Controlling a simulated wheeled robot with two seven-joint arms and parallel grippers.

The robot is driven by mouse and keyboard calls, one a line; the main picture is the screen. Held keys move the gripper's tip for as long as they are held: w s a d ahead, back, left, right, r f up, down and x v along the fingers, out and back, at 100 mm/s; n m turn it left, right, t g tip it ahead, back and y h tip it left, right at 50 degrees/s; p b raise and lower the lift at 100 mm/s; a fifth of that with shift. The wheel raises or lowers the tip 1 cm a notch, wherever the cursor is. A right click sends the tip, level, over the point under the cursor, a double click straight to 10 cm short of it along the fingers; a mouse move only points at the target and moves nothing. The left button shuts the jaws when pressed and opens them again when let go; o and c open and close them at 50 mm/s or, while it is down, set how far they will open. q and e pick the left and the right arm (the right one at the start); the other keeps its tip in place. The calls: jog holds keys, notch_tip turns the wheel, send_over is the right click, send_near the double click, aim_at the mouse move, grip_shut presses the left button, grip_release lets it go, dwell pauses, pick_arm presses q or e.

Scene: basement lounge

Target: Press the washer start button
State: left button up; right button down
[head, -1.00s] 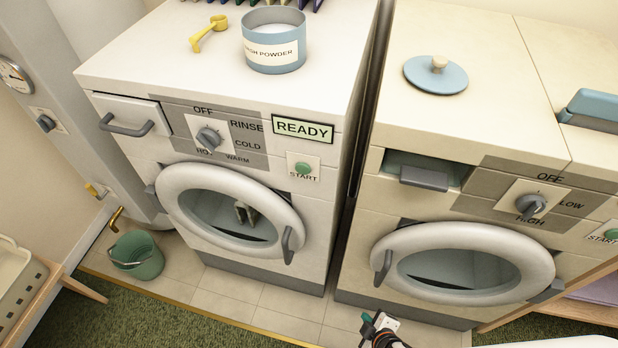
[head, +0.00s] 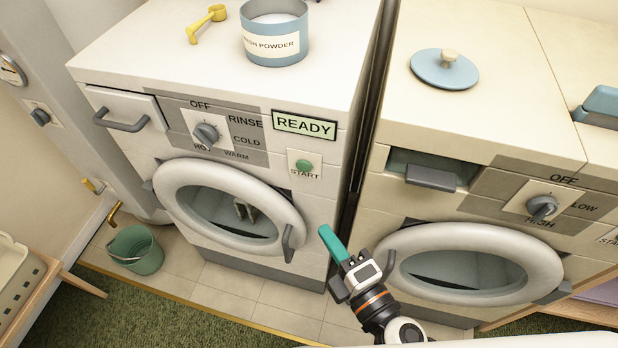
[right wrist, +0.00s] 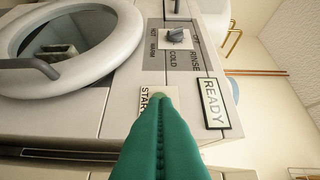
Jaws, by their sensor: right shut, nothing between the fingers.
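The washer (head: 224,172) is the white machine on the left, with its round door shut. Its green start button (head: 303,165) sits on a white plate marked START, below the READY display (head: 304,123). The dial (head: 206,134) has words around it, including OFF, RINSE, COLD and WARM. My right gripper (head: 331,243) is shut and empty, its green fingers pointing up and left, below and right of the button. In the right wrist view the fingers (right wrist: 161,130) reach toward the start plate and cover part of the button (right wrist: 158,96). My left gripper is out of view.
The dryer-like machine (head: 470,230) stands on the right, across a narrow dark gap, with its own dial and a door handle near my arm. A wash powder tin (head: 274,45) and yellow scoop (head: 207,24) stand on the washer. A green bucket (head: 135,250) is on the floor.

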jog(key=p, duration=0.5)
send_near(299, 167)
jog(key=w+a, duration=0.3)
jog(key=w, duration=0.1)
jog(key=shift+w+d, duration=0.1)
jog(key=shift+w, duration=0.55)
